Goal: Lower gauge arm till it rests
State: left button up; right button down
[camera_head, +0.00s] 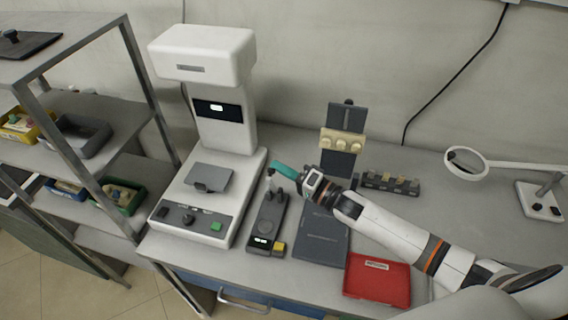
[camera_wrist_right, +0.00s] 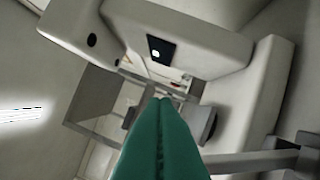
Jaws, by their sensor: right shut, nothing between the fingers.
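The gauge (camera_head: 266,227) is a narrow dark-grey unit on the bench, with a small lit display and a yellow button at its front end. My right gripper (camera_head: 276,167) has teal fingers and is above the gauge's rear end. Its fingers are pressed together and empty, as the right wrist view (camera_wrist_right: 163,102) also shows. A grey bar (camera_wrist_right: 245,160) with a dark block on it, perhaps the gauge arm, lies right of the fingers in that view. Whether the fingers touch it, and how high it stands, I cannot tell. My left gripper is not in view.
A tall white machine (camera_head: 222,125) stands left of the gauge. A grey tray (camera_head: 321,238), a red tray (camera_head: 377,279), an upright holder with cream pieces (camera_head: 343,140) and a dark block rack (camera_head: 391,183) are to the right. A magnifier lamp (camera_head: 467,163) stands far right.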

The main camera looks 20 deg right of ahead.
jog(key=shift+s+a+f+n+g+y+b, duration=0.25)
jog(key=shift+s+a+f+n+y+b, duration=0.8)
jog(key=shift+n, duration=1.1)
jog(key=shift+s+a+f+n+g+y+b, duration=0.3)
jog(key=shift+s+a+f+n+y+b, duration=0.4)
jog(key=shift+s+n+b, duration=1.15)
jog(key=shift+s+a+f+n+g+y+b, duration=0.25)
jog(key=shift+s+a+f+n+y+b, duration=0.6)
jog(key=shift+n, duration=1.65)
jog(key=shift+w+d+f, duration=0.1)
jog(key=shift+w+f, duration=0.05)
